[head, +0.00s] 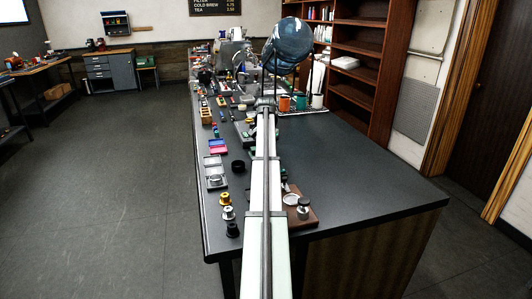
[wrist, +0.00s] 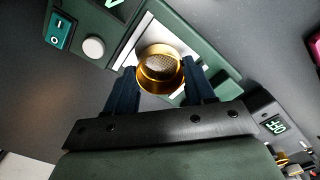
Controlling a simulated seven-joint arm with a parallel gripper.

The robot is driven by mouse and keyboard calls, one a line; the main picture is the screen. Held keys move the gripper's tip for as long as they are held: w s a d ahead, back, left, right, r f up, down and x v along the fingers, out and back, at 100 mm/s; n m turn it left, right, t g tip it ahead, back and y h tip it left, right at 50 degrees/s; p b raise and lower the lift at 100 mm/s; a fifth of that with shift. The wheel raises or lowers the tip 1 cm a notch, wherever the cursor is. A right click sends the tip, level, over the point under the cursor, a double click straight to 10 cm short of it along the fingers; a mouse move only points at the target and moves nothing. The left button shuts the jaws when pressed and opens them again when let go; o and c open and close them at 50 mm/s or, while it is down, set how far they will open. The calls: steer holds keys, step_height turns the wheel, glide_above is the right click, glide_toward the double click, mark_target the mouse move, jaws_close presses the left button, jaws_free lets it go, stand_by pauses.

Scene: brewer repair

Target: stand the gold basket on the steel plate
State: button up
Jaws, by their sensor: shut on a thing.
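In the wrist view my gripper (wrist: 163,82) has its two dark fingers closed on either side of the gold basket (wrist: 160,78), a round gold ring with a mesh floor. The basket shows its open top to the camera. Behind it lies the bright steel plate (wrist: 166,33), set in a dark green machine body. The basket overlaps the plate in this view; I cannot tell whether it touches it. In the head view my arm reaches far along the counter, and the basket and plate cannot be made out.
The green machine carries a teal switch (wrist: 61,30) and a round pale knob (wrist: 93,48) beside the plate. A small lit display (wrist: 275,124) is at the right. The counter (head: 350,165) holds many small parts along its left side; its right front is clear.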

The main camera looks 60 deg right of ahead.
steer(key=shift+f, duration=0.45)
stand_by(1.6)
steer(key=o, duration=1.2)
steer(key=shift+s, duration=0.1)
steer(key=shift+c, duration=0.2)
steer(key=shift+r, duration=0.15)
steer(key=shift+o, duration=0.8)
steer(key=shift+r, duration=3.4)
